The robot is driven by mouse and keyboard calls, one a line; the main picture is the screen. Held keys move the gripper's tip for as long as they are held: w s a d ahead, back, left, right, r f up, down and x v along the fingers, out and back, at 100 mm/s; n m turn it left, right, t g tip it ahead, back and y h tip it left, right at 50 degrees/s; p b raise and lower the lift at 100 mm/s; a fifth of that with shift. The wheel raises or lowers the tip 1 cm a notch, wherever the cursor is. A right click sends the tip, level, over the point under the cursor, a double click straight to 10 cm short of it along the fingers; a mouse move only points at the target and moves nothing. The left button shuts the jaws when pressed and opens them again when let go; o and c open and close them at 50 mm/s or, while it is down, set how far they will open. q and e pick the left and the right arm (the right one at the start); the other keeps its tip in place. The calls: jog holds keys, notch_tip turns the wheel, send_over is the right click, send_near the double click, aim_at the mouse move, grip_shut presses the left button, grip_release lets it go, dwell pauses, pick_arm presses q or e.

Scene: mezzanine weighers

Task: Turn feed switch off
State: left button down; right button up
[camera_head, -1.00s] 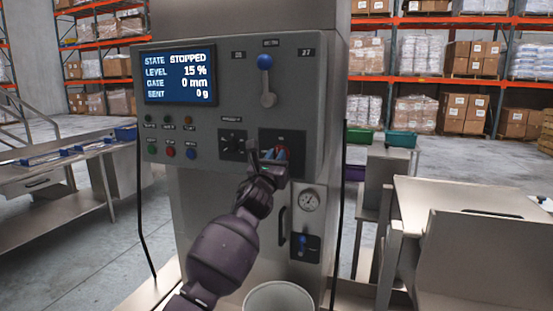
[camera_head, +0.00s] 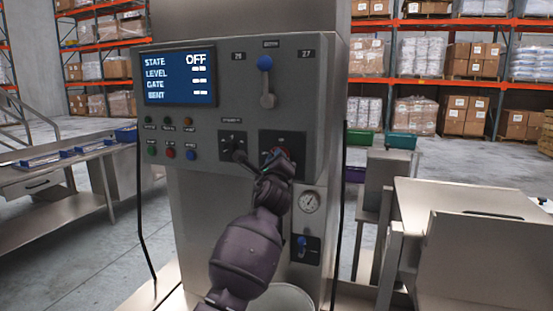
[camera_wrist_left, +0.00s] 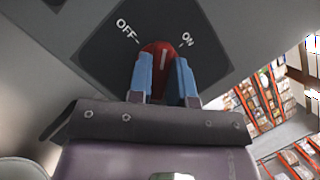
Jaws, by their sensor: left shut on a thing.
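The feed switch is a red knob (camera_wrist_left: 158,58) on a dark plate (camera_head: 297,142) at the lower right of the grey machine's front panel. In the left wrist view the plate carries the words OFF on the left and ON on the right. The knob's white line shows between the two words. My left gripper (camera_head: 279,157) is shut on the knob; its blue fingers (camera_wrist_left: 166,80) sit on either side of it. In the head view the gripper hides most of the knob. The display (camera_head: 180,77) reads STATE OFF, with dashes on the other lines. My right gripper is not in view.
Close by on the panel are a blue-tipped lever (camera_head: 265,63), a black dial (camera_head: 233,145) and several small push buttons. A gauge (camera_head: 309,202) and a small blue-handled valve (camera_head: 302,243) are below. A pale round container (camera_head: 292,296) stands beneath my arm.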

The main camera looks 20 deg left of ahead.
pick_arm(q)
jog(key=n+g+p, duration=0.1)
jog(key=n+p, duration=0.1)
jog(key=n, duration=0.1)
jog(key=n+g+y+p, duration=0.1)
jog(key=n+p, duration=0.1)
jog(key=n, duration=0.2)
jog(key=n+g+p, duration=0.2)
jog(key=n, duration=0.2)
jog(key=shift+y, duration=0.3)
jog(key=shift+f, duration=0.1)
jog(key=c, duration=1)
grip_release()
jog(key=shift+c, duration=0.2)
